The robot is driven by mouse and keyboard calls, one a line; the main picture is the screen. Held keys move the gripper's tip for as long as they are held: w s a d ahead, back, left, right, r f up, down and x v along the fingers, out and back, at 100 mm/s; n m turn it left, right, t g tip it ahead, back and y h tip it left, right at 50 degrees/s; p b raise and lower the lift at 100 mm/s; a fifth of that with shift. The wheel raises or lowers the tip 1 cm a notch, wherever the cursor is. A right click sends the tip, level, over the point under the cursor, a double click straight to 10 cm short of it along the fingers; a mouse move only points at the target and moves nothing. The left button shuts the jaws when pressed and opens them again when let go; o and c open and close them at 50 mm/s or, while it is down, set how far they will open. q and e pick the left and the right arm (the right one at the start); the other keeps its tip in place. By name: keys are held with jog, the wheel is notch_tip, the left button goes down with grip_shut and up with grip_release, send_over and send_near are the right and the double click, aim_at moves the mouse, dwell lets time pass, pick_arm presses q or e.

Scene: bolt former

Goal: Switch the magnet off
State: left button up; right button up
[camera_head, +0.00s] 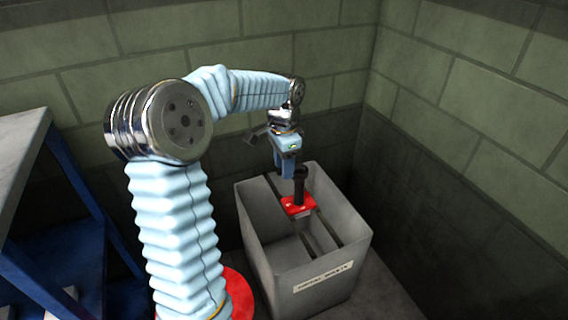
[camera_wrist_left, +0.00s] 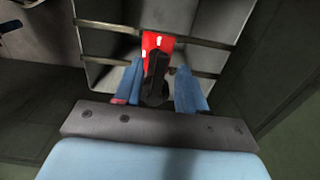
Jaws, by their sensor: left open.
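The magnet has a red body (camera_head: 292,206) and a black upright handle (camera_head: 300,184). It sits on thin bars across the top of a grey bin (camera_head: 318,274). In the left wrist view the red body (camera_wrist_left: 149,42) shows two small light spots, and the black handle (camera_wrist_left: 156,80) stands nearer the camera. My left gripper (camera_head: 287,172) points down over the bin, close to the handle. In the wrist view my left gripper (camera_wrist_left: 158,72) is open, with one blue finger on each side of the handle and gaps visible. My right gripper is in neither view.
The bin has a white label (camera_head: 323,277) on its front wall and stands near a corner of block walls (camera_head: 450,90). A blue-framed table (camera_head: 75,190) with a grey top stands at the left. The dark floor right of the bin looks clear.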

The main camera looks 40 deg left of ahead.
pick_arm(q)
notch_tip(320, 180, up, 14)
jog(key=p, duration=0.2)
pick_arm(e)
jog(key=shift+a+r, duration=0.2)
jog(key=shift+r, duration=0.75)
pick_arm(q)
jog(key=shift+f, duration=0.15)
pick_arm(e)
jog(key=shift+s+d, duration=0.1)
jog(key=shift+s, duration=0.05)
